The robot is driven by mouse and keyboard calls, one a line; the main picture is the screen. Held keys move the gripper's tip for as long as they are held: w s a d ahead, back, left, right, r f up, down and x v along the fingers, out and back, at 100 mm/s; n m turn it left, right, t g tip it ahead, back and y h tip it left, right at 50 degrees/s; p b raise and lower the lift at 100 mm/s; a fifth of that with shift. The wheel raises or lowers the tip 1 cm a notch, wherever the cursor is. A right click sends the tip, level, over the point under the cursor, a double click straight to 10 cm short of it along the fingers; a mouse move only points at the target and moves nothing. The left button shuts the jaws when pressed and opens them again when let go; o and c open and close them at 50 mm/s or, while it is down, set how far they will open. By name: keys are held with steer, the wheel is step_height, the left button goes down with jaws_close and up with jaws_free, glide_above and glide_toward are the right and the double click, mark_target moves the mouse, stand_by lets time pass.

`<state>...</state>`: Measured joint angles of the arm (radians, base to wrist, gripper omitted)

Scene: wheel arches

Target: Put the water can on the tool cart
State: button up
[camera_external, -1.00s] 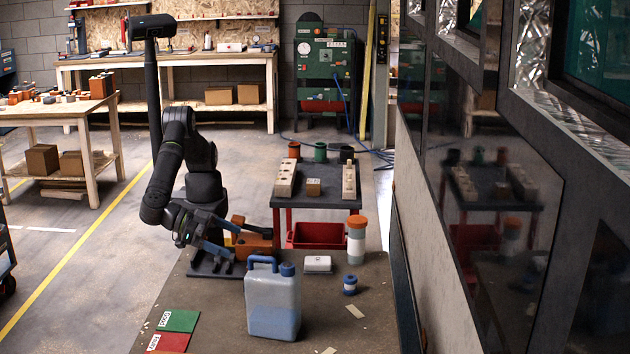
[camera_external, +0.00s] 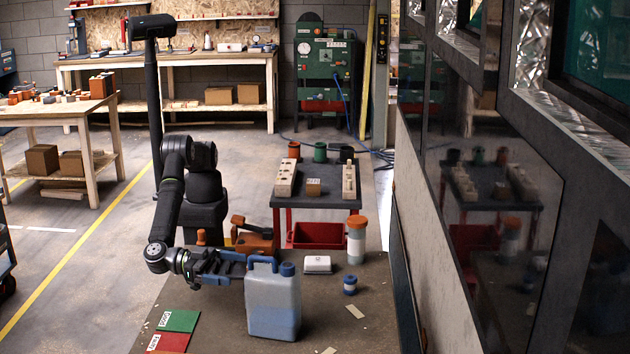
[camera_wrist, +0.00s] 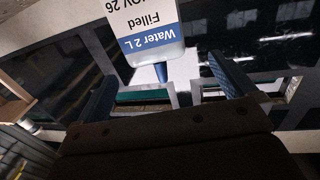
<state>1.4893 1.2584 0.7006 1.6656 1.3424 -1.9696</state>
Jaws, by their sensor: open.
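The water can (camera_external: 273,305) is a translucent blue jug with a blue handle and blue cap. It stands upright on the near bench. My gripper (camera_external: 240,268) is level at the left of the can's upper part, close to the handle; I cannot tell whether it touches. In the wrist view, the can (camera_wrist: 150,32) shows its label upside down, reading "Water 2 L Filled", between and beyond the spread fingers of my gripper (camera_wrist: 165,88). Nothing is gripped. A dark-topped cart (camera_external: 315,200) with red legs, likely the tool cart, stands behind the bench.
The cart top carries pale blocks, a small brown box and several cups. On the near bench (camera_external: 225,335) are an orange-lidded jar (camera_external: 356,242), a small blue-white jar (camera_external: 350,286), a white box (camera_external: 317,264), and green and red plates (camera_external: 178,321). A glossy panelled wall runs along the right.

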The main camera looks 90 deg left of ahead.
mark_target(266, 276)
steer(key=w, duration=0.3)
steer(key=w+d, duration=0.1)
steer(key=w, duration=0.1)
steer(key=shift+w, duration=0.2)
steer(key=shift+w+d+f, duration=0.1)
steer(key=shift+w+d, duration=0.1)
steer(key=shift+w, duration=0.6)
steer(key=shift+w+d+f, duration=0.1)
steer(key=shift+w+d, duration=0.15)
steer(key=shift+w, duration=0.6)
steer(key=shift+w+d, duration=0.2)
steer(key=shift+w, duration=0.6)
steer(key=c, duration=2)
steer(key=shift+r, duration=0.1)
steer(key=shift+c, duration=0.3)
